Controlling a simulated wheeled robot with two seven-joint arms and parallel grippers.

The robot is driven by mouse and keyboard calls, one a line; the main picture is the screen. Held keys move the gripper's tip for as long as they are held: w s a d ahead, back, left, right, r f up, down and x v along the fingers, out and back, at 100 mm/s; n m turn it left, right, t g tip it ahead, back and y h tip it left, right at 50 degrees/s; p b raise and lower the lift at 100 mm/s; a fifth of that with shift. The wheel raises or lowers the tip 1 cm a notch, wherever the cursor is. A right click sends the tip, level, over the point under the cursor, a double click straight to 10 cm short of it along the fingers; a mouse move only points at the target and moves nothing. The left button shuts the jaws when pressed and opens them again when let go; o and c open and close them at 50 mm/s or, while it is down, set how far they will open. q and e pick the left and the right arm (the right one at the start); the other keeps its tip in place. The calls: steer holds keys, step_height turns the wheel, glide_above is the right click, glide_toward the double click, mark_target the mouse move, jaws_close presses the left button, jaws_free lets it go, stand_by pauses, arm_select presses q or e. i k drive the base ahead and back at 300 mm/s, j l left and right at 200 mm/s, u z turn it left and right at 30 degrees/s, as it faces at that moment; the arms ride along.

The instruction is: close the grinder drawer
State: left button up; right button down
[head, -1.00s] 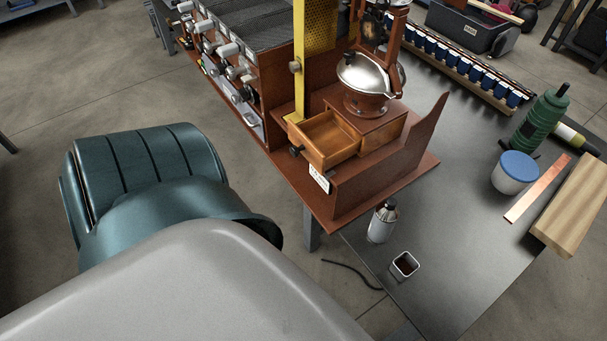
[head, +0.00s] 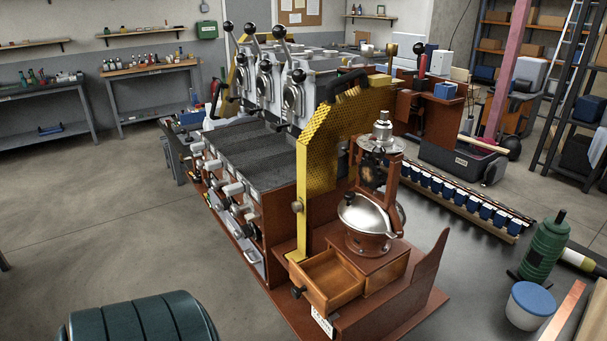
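The grinder (head: 368,225) has a wooden base, a shiny metal dome and a wheel mechanism above it. It stands at the right end of the sample roaster (head: 250,150). Its wooden drawer (head: 333,283) is pulled out toward the lower left and looks empty inside. A dark knob (head: 297,292) is on the drawer's front. Neither gripper shows in the head view. A dark teal rounded part at the bottom left looks like my own body.
A yellow perforated guard (head: 345,130) stands beside the grinder. A row of blue cups (head: 455,195) lies behind. Open floor (head: 120,220) is at the left.

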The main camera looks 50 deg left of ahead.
mark_target(328, 282)
steer(key=u, duration=1.65)
